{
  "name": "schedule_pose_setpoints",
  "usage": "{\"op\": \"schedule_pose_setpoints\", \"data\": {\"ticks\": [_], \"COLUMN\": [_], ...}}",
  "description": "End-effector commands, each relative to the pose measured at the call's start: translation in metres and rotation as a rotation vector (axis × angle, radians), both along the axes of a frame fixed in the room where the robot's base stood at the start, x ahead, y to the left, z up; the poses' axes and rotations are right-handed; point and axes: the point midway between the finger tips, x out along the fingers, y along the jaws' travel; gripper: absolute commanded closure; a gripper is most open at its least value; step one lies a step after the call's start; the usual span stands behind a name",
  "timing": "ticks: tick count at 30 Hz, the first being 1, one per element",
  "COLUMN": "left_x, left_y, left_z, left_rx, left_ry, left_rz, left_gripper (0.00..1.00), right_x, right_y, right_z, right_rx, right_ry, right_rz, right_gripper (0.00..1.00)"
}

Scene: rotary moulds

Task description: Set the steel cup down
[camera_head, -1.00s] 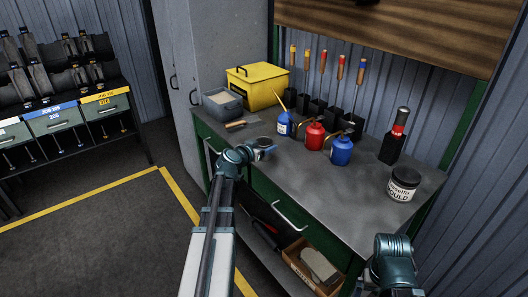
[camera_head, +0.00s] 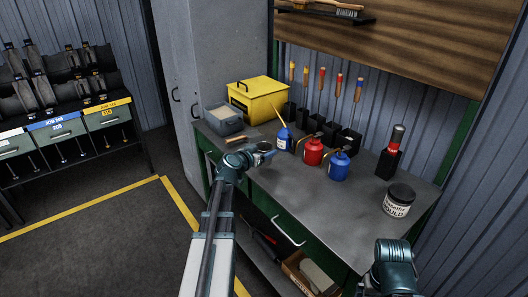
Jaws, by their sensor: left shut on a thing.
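The steel cup (camera_head: 266,146) is a small, round grey vessel near the left end of the grey workbench top (camera_head: 290,195). My left gripper (camera_head: 257,155) is shut on it, reaching over the bench's front edge. My gripper and wrist partly hide the cup. I cannot tell whether its base touches the bench top. Part of my right arm shows at the bottom right; its gripper is out of view.
A yellow box (camera_head: 258,97) and grey bin (camera_head: 223,120) sit at the back left. A labelled jar (camera_head: 398,201) stands right. The front middle is clear.

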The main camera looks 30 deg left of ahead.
Motion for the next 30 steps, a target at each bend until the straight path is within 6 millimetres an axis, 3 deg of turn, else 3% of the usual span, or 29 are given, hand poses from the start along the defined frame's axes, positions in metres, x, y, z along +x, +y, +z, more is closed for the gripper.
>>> {"op": "schedule_pose_setpoints", "data": {"ticks": [1,3,9,26,30], "left_x": [0.0,0.0,0.0,0.0,0.0], "left_y": [0.0,0.0,0.0,0.0,0.0], "left_z": [0.018,0.029,0.048,0.049,0.05], "left_rx": [0.0,0.0,0.0,0.0,0.0], "left_ry": [0.0,0.0,0.0,0.0,0.0], "left_rz": [0.0,0.0,0.0,0.0,0.0], "left_gripper": [0.95,0.95,0.95,0.95,0.95], "right_x": [0.0,0.0,0.0,0.0,0.0], "right_y": [0.0,0.0,0.0,0.0,0.0], "right_z": [0.018,0.029,0.048,0.049,0.05], "right_rx": [0.0,0.0,0.0,0.0,0.0], "right_ry": [0.0,0.0,0.0,0.0,0.0], "right_rz": [0.0,0.0,0.0,0.0,0.0], "right_gripper": [0.0,0.0,0.0,0.0,0.25]}}
